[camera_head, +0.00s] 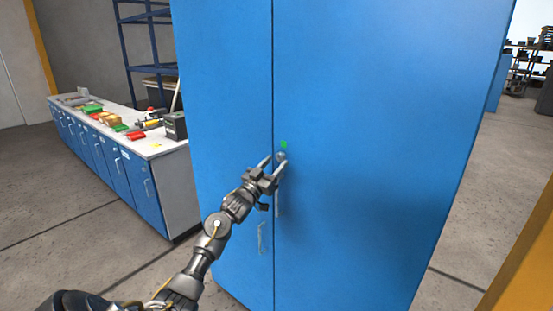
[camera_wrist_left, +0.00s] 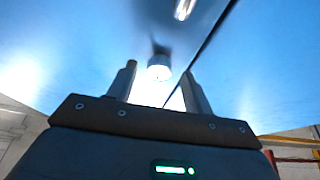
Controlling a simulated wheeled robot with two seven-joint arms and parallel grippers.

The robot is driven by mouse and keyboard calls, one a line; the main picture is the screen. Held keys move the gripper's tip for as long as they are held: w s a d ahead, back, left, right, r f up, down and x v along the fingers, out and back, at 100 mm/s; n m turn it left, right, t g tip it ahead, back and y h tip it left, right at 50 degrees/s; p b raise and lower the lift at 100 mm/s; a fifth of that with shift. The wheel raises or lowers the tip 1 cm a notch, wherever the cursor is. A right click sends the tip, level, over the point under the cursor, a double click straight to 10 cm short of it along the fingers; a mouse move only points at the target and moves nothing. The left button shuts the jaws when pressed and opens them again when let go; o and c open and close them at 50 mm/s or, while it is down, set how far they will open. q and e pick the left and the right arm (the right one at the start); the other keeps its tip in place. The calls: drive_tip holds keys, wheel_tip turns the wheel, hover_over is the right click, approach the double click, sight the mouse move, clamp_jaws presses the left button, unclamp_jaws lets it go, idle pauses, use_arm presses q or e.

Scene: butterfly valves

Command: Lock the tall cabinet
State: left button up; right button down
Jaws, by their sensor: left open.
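The tall blue cabinet (camera_head: 370,120) stands in front of me with both doors shut and a narrow seam between them. A small round grey lock knob (camera_head: 281,156) sits on the right door close to the seam, just under a small green mark (camera_head: 284,144). My left gripper (camera_head: 275,163) is open, with its fingers pointing at the knob and around it. In the left wrist view the knob (camera_wrist_left: 159,68) shows between the tips of the open left gripper (camera_wrist_left: 160,80); I cannot tell whether they touch it. My right gripper is in neither view.
Door handles hang below the knob, one on the left door (camera_head: 261,238) and one on the right door (camera_head: 278,204).

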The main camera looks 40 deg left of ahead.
use_arm(q)
drive_tip(key=shift+w+r, duration=0.25)
drive_tip(key=shift+w, duration=0.35)
